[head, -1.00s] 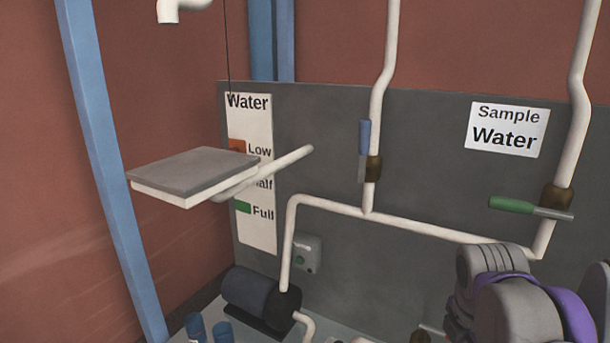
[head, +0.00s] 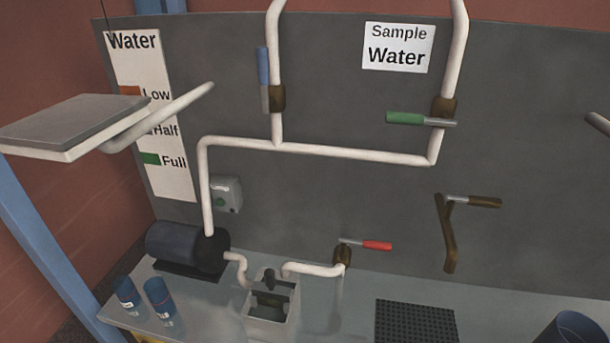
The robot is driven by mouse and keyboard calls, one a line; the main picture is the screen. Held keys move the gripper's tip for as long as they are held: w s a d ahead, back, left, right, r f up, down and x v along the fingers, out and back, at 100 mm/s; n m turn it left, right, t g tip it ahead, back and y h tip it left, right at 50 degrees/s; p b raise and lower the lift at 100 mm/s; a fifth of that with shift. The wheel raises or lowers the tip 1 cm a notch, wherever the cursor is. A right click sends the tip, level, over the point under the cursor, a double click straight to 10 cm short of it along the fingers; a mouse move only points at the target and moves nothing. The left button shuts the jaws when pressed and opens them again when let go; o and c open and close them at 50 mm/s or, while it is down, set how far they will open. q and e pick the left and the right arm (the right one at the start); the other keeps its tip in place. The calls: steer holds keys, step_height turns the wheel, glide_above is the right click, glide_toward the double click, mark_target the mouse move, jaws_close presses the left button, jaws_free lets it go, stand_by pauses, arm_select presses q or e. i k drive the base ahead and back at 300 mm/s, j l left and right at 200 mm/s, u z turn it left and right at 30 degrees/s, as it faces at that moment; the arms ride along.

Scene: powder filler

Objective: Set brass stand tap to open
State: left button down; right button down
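A brass-brown tap (head: 449,235) stands up at the right of the counter, in front of the grey panel. I take it to be the brass stand tap. Its lever, a grey shaft with a brown grip (head: 485,202), points sideways to the right, roughly level. A brown pipe slants down from the lever's pivot. Neither of my grippers is in view, and nothing touches the tap.
Other valves have a blue handle (head: 263,67) upright, a green handle (head: 405,118) level and a red handle (head: 377,246) level. On the counter are a black perforated grate (head: 417,322), blue cups (head: 160,300) and a dark motor (head: 187,245).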

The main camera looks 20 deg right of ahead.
mark_target(492, 203)
steer(key=z, duration=1.25)
